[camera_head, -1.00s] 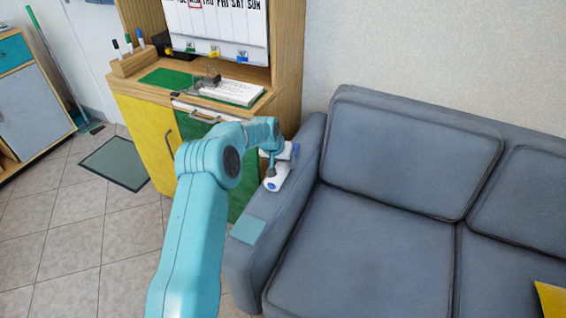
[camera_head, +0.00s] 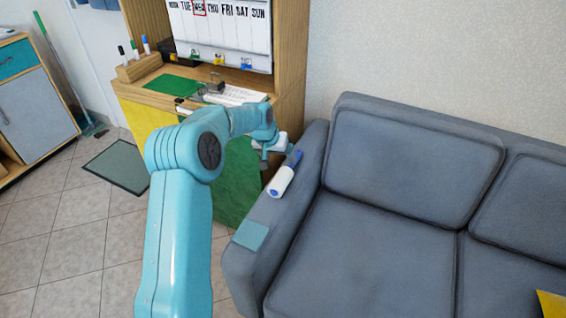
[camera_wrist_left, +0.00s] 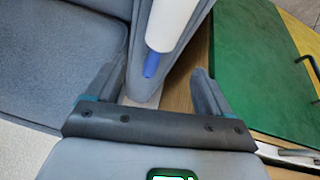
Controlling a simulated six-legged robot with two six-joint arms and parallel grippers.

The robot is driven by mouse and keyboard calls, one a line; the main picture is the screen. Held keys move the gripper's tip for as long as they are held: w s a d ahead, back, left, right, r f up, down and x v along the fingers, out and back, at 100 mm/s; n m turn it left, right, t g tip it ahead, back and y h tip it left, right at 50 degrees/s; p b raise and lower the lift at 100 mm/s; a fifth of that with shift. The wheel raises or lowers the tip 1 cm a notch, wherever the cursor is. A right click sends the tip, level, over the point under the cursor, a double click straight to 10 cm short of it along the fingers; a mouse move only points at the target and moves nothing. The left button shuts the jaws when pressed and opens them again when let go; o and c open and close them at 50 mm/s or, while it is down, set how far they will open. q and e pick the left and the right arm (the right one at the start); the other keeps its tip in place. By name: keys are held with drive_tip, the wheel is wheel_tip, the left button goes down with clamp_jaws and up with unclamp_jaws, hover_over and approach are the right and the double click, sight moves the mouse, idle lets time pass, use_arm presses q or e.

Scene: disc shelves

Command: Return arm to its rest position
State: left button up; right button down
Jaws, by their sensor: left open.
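My left arm (camera_head: 180,230) reaches out over the room from the bottom of the head view. My left gripper (camera_head: 283,151) is at its far end, between the desk and the sofa's armrest. In the left wrist view my left gripper (camera_wrist_left: 158,72) has its two fingers spread apart with nothing held between them. A white cylinder with blue ends (camera_head: 282,181) lies on the armrest, just below and apart from the gripper. It also shows ahead of the fingers in the left wrist view (camera_wrist_left: 172,25). My right gripper is in neither view.
The grey sofa (camera_head: 400,165) fills the right side; a teal square (camera_head: 251,236) lies on its armrest (camera_head: 303,180). The wooden desk (camera_head: 290,95), with a green door and a calendar (camera_head: 225,35) above, stands behind the arm. Open tiled floor (camera_head: 75,240) lies to the left.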

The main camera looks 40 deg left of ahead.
use_arm(q)
drive_tip(key=v, duration=0.2)
drive_tip(key=shift+s+r, duration=0.15)
drive_tip(key=shift+r, duration=0.15)
idle(0.4)
